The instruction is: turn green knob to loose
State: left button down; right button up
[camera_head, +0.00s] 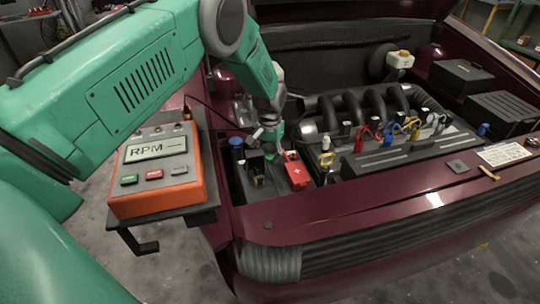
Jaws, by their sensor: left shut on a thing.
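The battery (236,183) sits at the left front of the engine bay, with a red cover (297,172) bearing a white cross on its right side. My left arm comes in from the left and over the bay. My left gripper (272,140) points down above the back of the battery and is shut on what looks like the green knob (277,130). The knob is small and partly hidden by the fingers, and its turn position cannot be read. My right gripper is not in view.
An orange RPM meter (155,185) stands on a dark shelf left of the car. A blue cap (237,142) is close left of the gripper. The engine with thick black pipes (362,108) and coloured leads lies to the right.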

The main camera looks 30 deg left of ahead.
aim_at(269, 155)
pick_arm(q)
jog(key=m, duration=0.7)
jog(key=shift+f, duration=0.1)
jog(key=m, duration=0.4)
jog(key=shift+s+m+b, duration=0.1)
jog(key=shift+m+b, duration=0.3)
jog(key=shift+m, duration=1.7)
jog(key=shift+a, duration=0.1)
jog(key=c, duration=1.3)
grip_release()
notch_tip(269, 155, up, 12)
jog(key=shift+a+f, duration=0.1)
